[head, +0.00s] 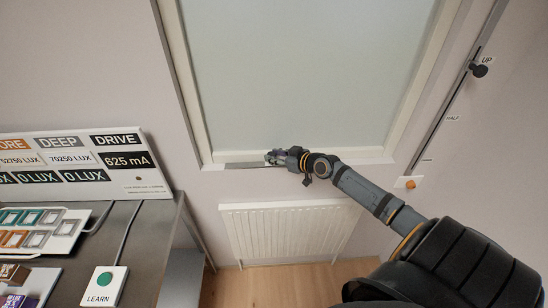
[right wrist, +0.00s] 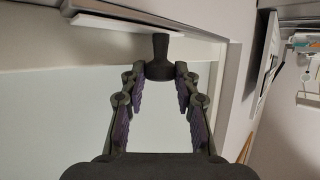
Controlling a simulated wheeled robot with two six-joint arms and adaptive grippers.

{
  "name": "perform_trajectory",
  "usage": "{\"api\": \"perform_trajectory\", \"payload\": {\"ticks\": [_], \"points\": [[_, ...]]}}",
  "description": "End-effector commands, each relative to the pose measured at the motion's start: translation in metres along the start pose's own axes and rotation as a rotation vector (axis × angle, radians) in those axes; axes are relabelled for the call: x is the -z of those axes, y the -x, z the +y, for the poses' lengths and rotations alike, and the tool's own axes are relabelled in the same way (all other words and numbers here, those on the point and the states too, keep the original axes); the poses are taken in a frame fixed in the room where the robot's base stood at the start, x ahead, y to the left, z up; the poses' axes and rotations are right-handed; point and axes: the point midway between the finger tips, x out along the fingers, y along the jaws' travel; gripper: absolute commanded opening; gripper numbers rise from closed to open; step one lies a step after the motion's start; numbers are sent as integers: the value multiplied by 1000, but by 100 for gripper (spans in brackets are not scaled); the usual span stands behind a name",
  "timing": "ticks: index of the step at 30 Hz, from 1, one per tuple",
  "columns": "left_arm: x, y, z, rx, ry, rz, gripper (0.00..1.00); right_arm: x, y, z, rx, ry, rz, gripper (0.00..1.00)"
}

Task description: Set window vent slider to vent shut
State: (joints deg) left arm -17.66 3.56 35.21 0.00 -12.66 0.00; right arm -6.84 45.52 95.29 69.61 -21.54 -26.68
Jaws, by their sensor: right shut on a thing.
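The window (head: 305,75) has a pale frame, and a thin grey vent slider track (head: 243,165) runs along its bottom edge. My right gripper (head: 272,157) is at this track, toward the left part of the sill, and hides the slider knob in the head view. In the right wrist view the dark vent slider knob (right wrist: 160,62) stands at the tips of my right gripper (right wrist: 160,75), which is shut on it. The knob sits next to a pale strip (right wrist: 105,28). Any vent markings are hidden or too small to read. My left gripper is not in view.
A white radiator (head: 290,230) hangs below the window. A vertical rail with a black knob (head: 479,71) is on the right wall, with an orange button (head: 411,184) near its foot. A desk with a LEARN button (head: 105,280) and a lux display board (head: 80,165) stands left.

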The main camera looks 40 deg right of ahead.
Motion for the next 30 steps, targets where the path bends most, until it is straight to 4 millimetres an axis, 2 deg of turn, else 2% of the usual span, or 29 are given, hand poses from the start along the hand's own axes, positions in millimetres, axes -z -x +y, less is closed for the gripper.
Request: {"api": "perform_trajectory", "payload": {"ticks": [2, 3, 5, 13, 21, 26, 30], "points": [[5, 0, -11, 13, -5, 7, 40, 1, 0, 0, 0, 2, 1, 0], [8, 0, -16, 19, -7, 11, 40, 1, 0, 0, 1, 2, 1, 33], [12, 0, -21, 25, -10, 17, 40, 1, 0, 0, 1, 2, 2, 40], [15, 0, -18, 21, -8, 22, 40, 1, 0, -1, 3, 1, 1, 40], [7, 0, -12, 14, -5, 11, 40, 4, 1, -2, 4, 2, 2, 40], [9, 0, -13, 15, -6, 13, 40, 29, 12, -2, 4, 10, 1, 40], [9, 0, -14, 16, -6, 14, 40, 59, 24, -1, 3, 12, 0, 40]]}}
